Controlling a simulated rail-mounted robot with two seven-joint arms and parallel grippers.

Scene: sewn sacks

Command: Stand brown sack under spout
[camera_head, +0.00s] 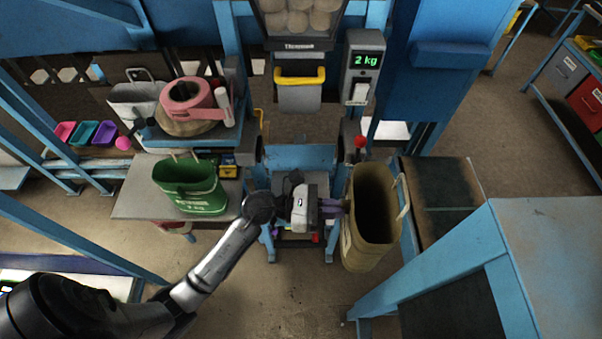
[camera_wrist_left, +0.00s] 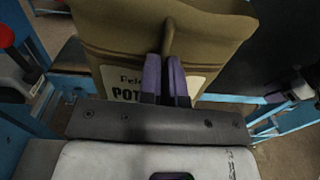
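The brown sack (camera_head: 372,215) is upright with its mouth open, right of the blue stand (camera_head: 300,157) below the spout (camera_head: 299,95). In the left wrist view the sack (camera_wrist_left: 125,45) fills the top, with a partly hidden label and a handle. My left gripper (camera_head: 338,206) is at the sack's left side. Its purple fingers (camera_wrist_left: 166,80) are closed together on the sack's handle. Whether the sack's base touches anything is hard to tell. The spout is grey with a yellow handle bar, under a hopper of potatoes. My right gripper is not clearly visible.
A green sack (camera_head: 190,187) stands on a table (camera_head: 133,198) at left. A display (camera_head: 365,61) reads 2 kg. A dark-topped bench (camera_head: 445,195) and blue-framed table (camera_head: 550,235) crowd the right. Floor in front is clear.

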